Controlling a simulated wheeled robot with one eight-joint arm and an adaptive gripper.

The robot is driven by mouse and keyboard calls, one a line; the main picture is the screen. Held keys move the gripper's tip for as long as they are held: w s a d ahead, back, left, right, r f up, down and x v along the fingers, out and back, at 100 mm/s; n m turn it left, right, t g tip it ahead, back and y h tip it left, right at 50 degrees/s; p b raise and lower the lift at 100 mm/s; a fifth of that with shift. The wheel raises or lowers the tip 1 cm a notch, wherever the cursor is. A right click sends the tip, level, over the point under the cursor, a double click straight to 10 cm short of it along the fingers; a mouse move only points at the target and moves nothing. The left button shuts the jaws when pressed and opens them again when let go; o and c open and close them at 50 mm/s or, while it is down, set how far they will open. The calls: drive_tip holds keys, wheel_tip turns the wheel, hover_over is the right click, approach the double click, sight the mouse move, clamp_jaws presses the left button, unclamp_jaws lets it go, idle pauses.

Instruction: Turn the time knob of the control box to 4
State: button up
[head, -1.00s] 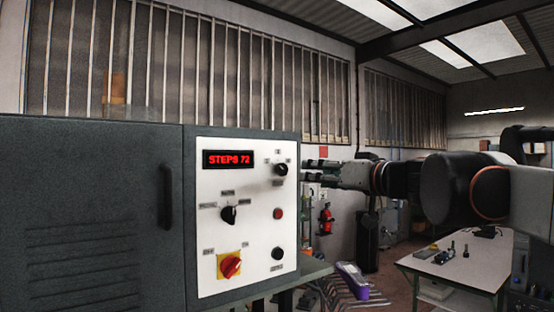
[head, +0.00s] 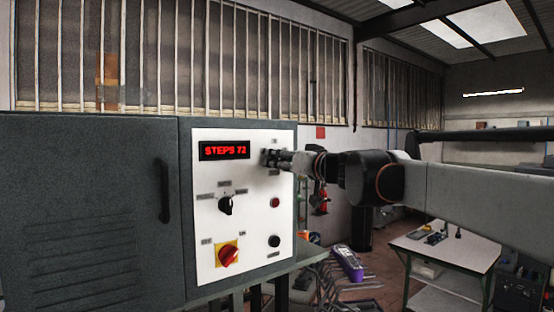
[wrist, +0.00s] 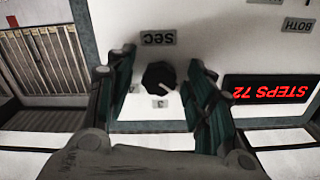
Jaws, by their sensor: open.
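The control box (head: 85,215) is dark grey with a white front panel (head: 205,180). Its red display (head: 224,150) reads STEPS 72 and also shows, upside down, in the wrist view (wrist: 270,89). The black time knob (wrist: 159,76) is in the middle of the wrist view, with a SEC label (wrist: 158,38) above it and a 3 label (wrist: 160,103) below it. A white mark on the knob points toward the lower right there. My gripper (wrist: 162,80) is open, its two fingers on either side of the knob with gaps. In the head view my gripper (head: 268,158) hides the knob.
The panel also has a black selector (head: 226,205), a red-on-yellow switch (head: 228,256), a red button (head: 275,203) and a black button (head: 274,241). A white table (head: 440,257) with small parts stands at the right.

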drive_tip(key=shift+w, duration=0.1)
drive_tip(key=c, duration=1.1)
drive_tip(key=shift+o, duration=0.2)
drive_tip(key=shift+m, duration=0.3)
drive_tip(key=m+b, duration=0.2)
drive_tip(key=m, duration=0.7)
drive_tip(key=shift+a+r+m, duration=0.1)
drive_tip(key=shift+a+m, duration=0.05)
drive_tip(key=shift+m, duration=0.25)
drive_tip(key=m, duration=0.4)
drive_tip(key=shift+r+m+b, duration=0.1)
drive_tip(key=shift+m+b, duration=0.2)
drive_tip(key=shift+b, duration=0.05)
drive_tip(key=m, duration=0.4)
drive_tip(key=shift+m, duration=0.4)
